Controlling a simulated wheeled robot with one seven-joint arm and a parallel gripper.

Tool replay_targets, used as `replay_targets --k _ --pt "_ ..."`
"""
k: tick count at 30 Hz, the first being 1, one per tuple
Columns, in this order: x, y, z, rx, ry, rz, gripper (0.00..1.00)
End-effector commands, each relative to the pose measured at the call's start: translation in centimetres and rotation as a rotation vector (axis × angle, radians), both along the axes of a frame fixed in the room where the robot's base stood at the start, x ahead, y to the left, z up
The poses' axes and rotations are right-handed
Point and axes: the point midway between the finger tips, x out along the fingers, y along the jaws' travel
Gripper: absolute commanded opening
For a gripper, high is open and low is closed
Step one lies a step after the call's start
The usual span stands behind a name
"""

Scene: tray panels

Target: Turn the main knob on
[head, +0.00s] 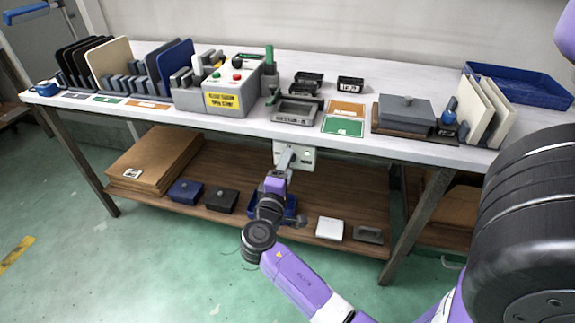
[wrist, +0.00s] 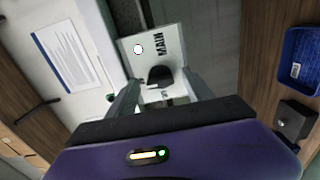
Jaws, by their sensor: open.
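The main panel (wrist: 143,63) is a pale plate marked MAIN in the wrist view, with a black knob (wrist: 160,75) and a small white round light with a reddish rim. In the head view the panel (head: 307,156) is mounted under the table's front edge. My gripper (wrist: 160,80) is open in front of the panel, with one finger on each side of the knob in the picture. I cannot tell whether the fingers touch it. In the head view my gripper (head: 286,157) covers part of the panel, and the knob is hidden there.
The white table (head: 350,146) overhangs the panel and carries a grey control box (head: 247,95), trays and upright boards. A wooden lower shelf (head: 345,190) holds boxes and a blue bin (head: 290,206) below my wrist. A printed sheet (wrist: 67,57) is beside the panel.

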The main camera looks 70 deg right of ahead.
Motion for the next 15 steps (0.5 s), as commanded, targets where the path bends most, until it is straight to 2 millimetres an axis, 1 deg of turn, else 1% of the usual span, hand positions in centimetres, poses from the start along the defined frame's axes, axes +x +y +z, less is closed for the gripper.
replay_targets --k 3,9,12,15 --pt "-0.1 1.9 0.0 0.000 0.001 0.005 0.60" --pt "-0.3 5.1 0.0 0.001 0.001 0.004 0.60" --pt "-0.4 6.2 0.0 0.001 0.000 0.003 0.60" --pt "-0.5 6.8 0.0 0.001 -0.001 0.002 0.60"
